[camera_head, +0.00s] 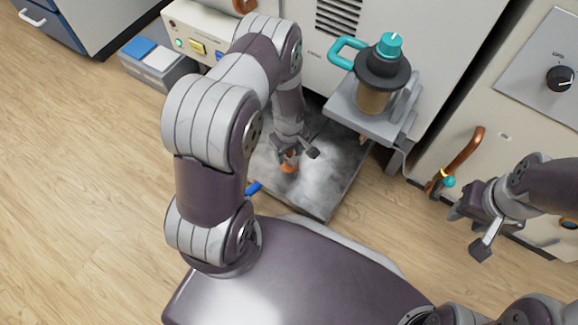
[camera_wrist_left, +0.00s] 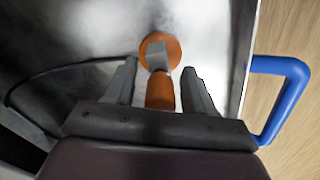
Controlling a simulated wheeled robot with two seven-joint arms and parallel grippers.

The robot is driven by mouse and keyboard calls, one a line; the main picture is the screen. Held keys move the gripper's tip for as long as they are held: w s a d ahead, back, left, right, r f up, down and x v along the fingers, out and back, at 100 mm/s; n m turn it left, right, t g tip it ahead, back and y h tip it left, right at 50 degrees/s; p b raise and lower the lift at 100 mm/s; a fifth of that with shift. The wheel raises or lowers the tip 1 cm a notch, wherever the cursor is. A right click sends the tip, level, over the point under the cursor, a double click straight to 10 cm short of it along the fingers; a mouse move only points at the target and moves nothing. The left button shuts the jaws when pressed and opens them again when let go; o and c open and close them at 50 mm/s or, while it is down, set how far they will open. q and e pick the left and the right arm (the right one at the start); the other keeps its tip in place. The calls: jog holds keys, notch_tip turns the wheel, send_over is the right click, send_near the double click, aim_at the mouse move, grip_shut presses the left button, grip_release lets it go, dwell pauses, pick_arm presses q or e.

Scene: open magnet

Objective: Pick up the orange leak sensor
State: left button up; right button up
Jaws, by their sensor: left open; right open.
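The orange leak sensor (camera_head: 289,164) is on the grey metal tray (camera_head: 318,190) on the floor, partly hidden by my left gripper in the head view. In the left wrist view the sensor (camera_wrist_left: 160,92) has a round orange end, a grey middle part and an orange body. My left gripper (camera_head: 295,155) reaches down over it. Its fingers (camera_wrist_left: 158,88) are open, one on each side of the sensor, with gaps visible. My right gripper (camera_head: 478,225) is open and empty at the right, near the cabinet front.
A blue handle (camera_wrist_left: 285,95) stands at the tray's edge. A grey shelf (camera_head: 370,112) with a teal-topped cylinder (camera_head: 381,75) overhangs the tray's back right. A copper pipe (camera_head: 462,155) is on the right cabinet. A box with blue and white compartments (camera_head: 158,65) stands at back left. The wooden floor at left is clear.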

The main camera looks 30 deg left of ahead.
pick_arm(q)
jog(key=shift+f, duration=0.75)
jog(key=shift+r, duration=0.25)
grip_shut()
